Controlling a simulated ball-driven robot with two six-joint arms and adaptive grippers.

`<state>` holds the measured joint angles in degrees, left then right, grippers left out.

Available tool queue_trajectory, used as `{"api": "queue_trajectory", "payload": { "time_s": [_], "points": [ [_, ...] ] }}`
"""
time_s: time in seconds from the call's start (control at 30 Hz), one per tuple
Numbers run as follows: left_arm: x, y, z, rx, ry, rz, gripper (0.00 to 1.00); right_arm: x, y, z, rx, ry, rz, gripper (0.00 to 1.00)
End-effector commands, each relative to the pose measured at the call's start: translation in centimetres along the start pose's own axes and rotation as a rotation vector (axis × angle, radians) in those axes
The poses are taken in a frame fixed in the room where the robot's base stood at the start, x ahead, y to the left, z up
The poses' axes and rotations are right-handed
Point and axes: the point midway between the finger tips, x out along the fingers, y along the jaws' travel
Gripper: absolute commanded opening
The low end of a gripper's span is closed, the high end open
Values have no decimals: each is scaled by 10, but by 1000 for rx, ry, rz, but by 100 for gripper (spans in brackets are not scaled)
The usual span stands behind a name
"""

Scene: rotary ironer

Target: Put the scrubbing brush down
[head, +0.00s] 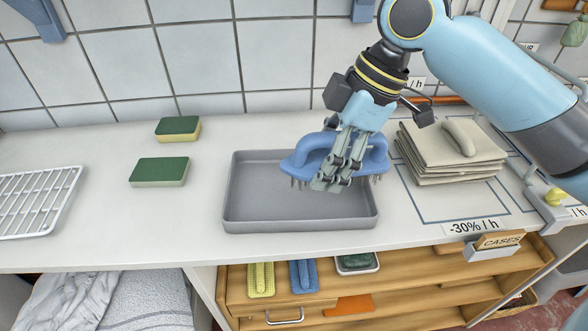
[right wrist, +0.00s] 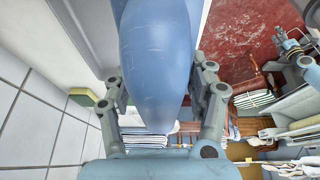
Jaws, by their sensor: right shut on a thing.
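The blue scrubbing brush (head: 310,157) has a looped handle and grey bristles that point down. My right gripper (head: 334,181) is shut on its handle and holds it above the right part of the grey tray (head: 300,224). The bristles look above the tray floor; I cannot tell how large the gap is. In the right wrist view the brush (right wrist: 157,65) fills the middle between the two fingers of the gripper (right wrist: 160,105).
Two green-and-yellow sponges (head: 159,171) (head: 178,129) lie left of the tray. A white wire rack (head: 40,200) is at the far left. A stack of folded beige cloths (head: 450,155) sits right of the tray. An open shelf (head: 400,290) below holds more brushes.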

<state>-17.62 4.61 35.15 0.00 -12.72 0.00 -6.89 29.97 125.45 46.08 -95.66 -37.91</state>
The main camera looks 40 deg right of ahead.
Motion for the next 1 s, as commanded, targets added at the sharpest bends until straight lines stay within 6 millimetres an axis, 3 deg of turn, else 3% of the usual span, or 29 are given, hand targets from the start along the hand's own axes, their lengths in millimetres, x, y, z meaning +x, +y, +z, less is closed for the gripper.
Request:
{"api": "queue_trajectory", "payload": {
  "time_s": [0.1,0.33,0.47,0.7,1.0],
  "points": [
    [2,-1,1,0,-1,-1,40,25,24,-12,5,8,-3,31],
    [2,-1,-11,0,17,-2,40,55,57,-23,1,3,-2,31],
    [2,-1,-15,0,24,-2,40,63,61,-23,1,-1,-3,31],
    [1,-1,-14,0,22,-2,40,94,60,-10,1,-1,-2,31],
    [1,0,-10,-1,16,0,40,97,60,-8,0,-1,-1,31]
  ]
}}
